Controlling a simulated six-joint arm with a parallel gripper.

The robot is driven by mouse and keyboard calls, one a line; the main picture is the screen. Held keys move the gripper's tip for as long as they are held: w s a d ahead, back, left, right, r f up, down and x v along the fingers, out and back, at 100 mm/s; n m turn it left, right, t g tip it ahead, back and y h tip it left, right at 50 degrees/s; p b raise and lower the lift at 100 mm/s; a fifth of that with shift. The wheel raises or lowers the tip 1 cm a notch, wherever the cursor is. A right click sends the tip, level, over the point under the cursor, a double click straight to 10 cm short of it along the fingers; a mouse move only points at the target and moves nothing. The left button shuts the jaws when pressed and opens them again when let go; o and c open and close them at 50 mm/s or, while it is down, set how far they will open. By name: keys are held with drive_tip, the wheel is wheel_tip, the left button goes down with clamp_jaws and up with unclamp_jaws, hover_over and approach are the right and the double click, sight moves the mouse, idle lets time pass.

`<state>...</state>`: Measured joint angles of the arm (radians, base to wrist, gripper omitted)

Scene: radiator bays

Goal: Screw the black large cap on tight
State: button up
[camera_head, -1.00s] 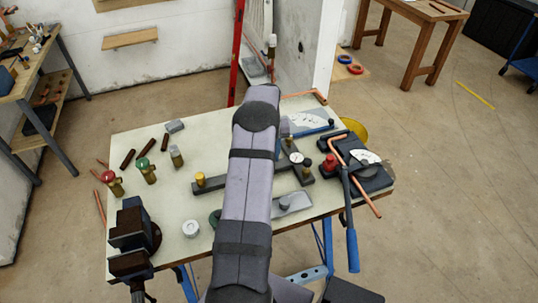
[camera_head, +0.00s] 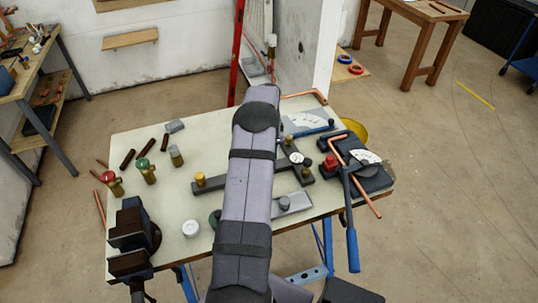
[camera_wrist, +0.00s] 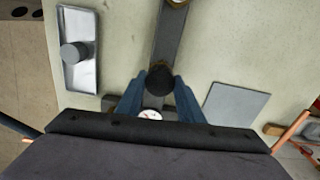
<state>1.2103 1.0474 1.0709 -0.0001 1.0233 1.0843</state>
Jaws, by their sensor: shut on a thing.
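In the wrist view the black large cap (camera_wrist: 160,79) sits between the tips of the two blue fingers of my gripper (camera_wrist: 159,90), which is shut on it. The cap is over the dark bar (camera_wrist: 172,38), in line with it. Whether it is seated on a threaded stub cannot be seen, because the cap covers what is below it. In the head view my arm hides the gripper and the held cap. The bar (camera_head: 222,181) shows there on both sides of the arm.
A white-faced gauge (camera_wrist: 149,114) is just below the cap in the wrist view. A metal tray (camera_wrist: 80,75) with a grey knob lies to the left, and a grey plate (camera_wrist: 236,107) to the right. A vise (camera_head: 132,240) stands at the bench's front left.

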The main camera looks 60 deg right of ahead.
drive_tip(key=m, duration=0.8)
drive_tip(key=o, duration=1.1)
drive_tip(key=shift+c, duration=0.2)
